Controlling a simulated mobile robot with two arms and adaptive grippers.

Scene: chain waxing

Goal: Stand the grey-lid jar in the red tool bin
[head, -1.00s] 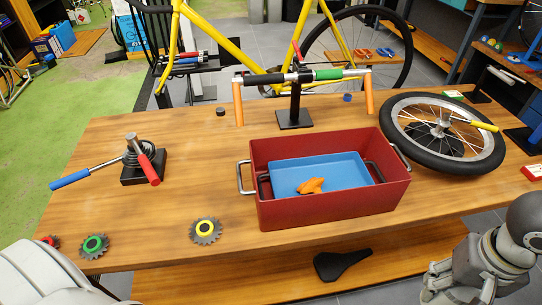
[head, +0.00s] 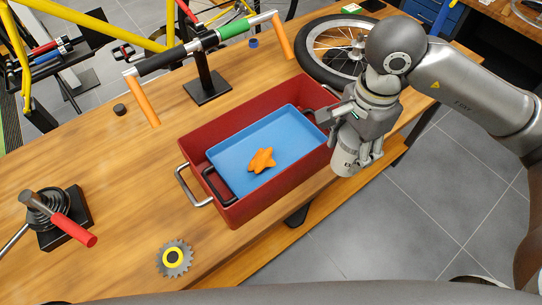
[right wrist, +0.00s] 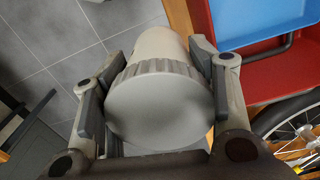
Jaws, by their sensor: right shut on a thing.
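The grey-lid jar (head: 345,155) is in my right gripper (head: 362,152), beside the right end of the red bin and near the table's front edge. In the right wrist view, the ribbed grey lid (right wrist: 158,105) faces the camera and the pale jar body (right wrist: 160,42) shows beyond it. The fingers of my right gripper (right wrist: 155,95) are closed on both sides of the jar. The red tool bin (head: 265,207) stands on the table with a blue tray (head: 228,152) inside it, and an orange star-shaped thing (head: 261,160) lies in the tray. My left gripper is out of view.
A toothed sprocket (head: 174,258) lies at the front.

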